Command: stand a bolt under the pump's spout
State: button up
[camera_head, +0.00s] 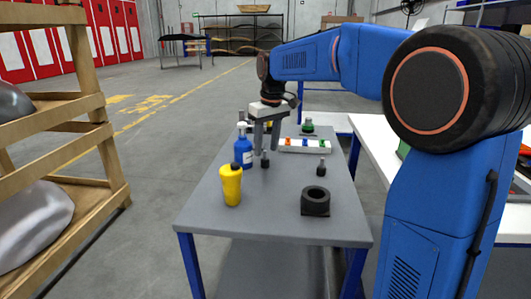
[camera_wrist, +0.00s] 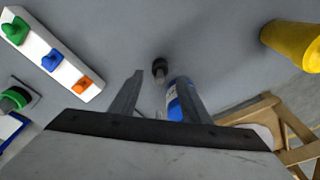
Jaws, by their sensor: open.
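A second dark bolt (camera_head: 321,169) stands farther right. My gripper (camera_head: 266,147) points down above the first bolt. Its fingers (camera_wrist: 160,78) are open and empty, with the bolt seen between their tips.
A white tray (camera_head: 290,147) with coloured pieces and a green-and-black object (camera_head: 307,128) lie behind. The front middle of the table (camera_head: 270,222) is clear.

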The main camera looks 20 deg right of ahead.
notch_tip(320, 180, up, 9)
jog(key=s, duration=0.1)
jog(key=shift+d, duration=0.25)
jog(key=shift+s+f, duration=0.1)
jog(key=shift+s, duration=0.05)
